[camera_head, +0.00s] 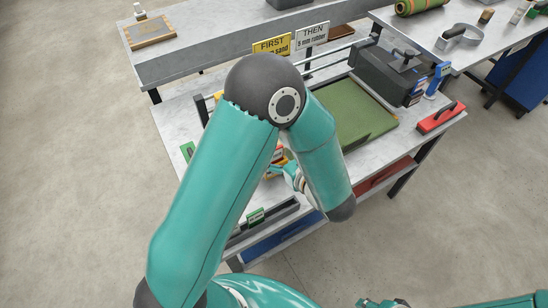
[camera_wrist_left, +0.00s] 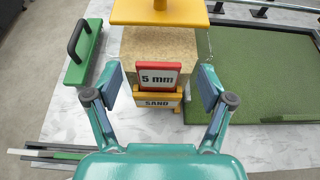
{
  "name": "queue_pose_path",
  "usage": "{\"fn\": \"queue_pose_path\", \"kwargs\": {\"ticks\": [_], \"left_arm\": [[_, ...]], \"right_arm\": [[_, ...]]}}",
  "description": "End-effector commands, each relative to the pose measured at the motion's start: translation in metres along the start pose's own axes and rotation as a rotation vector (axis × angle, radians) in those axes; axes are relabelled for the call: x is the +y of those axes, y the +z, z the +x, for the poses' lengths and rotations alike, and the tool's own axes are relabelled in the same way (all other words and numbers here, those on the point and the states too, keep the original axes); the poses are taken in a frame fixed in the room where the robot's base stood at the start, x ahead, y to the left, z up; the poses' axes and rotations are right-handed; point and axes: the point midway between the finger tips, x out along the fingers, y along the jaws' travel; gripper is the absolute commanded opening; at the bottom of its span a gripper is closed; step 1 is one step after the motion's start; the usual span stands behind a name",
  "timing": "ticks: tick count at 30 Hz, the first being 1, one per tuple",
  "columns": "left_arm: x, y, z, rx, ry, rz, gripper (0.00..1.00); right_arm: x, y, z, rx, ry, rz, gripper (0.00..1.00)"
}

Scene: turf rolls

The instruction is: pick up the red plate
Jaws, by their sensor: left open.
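The red plate (camera_wrist_left: 158,66) is a red-framed sign reading "5 mm". In the left wrist view it stands upright in front of a sand-coloured block (camera_wrist_left: 186,46), in or against a yellow holder marked "SAND" (camera_wrist_left: 158,103). My left gripper (camera_wrist_left: 159,88) is open, with one finger to each side of the plate and neither touching it. In the head view my left arm hides most of this area, and only part of the left gripper (camera_head: 291,174) shows. Part of my right gripper (camera_head: 382,302) shows at the bottom edge; its fingers are unclear.
A green tool with a black handle (camera_wrist_left: 84,52) lies left of the block. A yellow plate (camera_wrist_left: 185,12) is above the block. A green turf bed (camera_wrist_left: 265,80) is at the right. A red tool (camera_head: 440,118) lies near the bench's right end. Bare bench shows in front.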

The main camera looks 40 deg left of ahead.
Motion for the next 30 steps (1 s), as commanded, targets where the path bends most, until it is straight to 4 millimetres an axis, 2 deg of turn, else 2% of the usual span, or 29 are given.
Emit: {"fn": "queue_pose_path", "kwargs": {"ticks": [3, 10, 21, 22, 30], "left_arm": [[0.001, -0.0015, 0.0079, 0.0, -0.002, 0.002, 0.81], [0.0018, -0.0006, 0.0091, 0.0, -0.002, 0.001, 0.81], [0.0022, -0.0006, 0.0091, 0.0, 0.0, 0.0, 0.2], [0.0022, -0.0005, 0.0091, 0.0, 0.0, 0.0, 0.17], [0.0021, 0.0003, 0.0087, 0.0, 0.0, 0.0, 0.16]], "right_arm": [[0.0011, 0.0001, 0.0025, 0.0, 0.0, 0.001, 0.4], [0.001, 0.0003, 0.0022, -0.001, 0.0, 0.001, 0.4], [0.001, 0.0002, 0.0022, -0.001, 0.0, 0.001, 0.4], [0.0009, 0.0002, 0.0021, -0.001, 0.0, 0.001, 0.4], [0.001, 0.0002, 0.0022, -0.001, 0.0, 0.001, 0.4]]}}
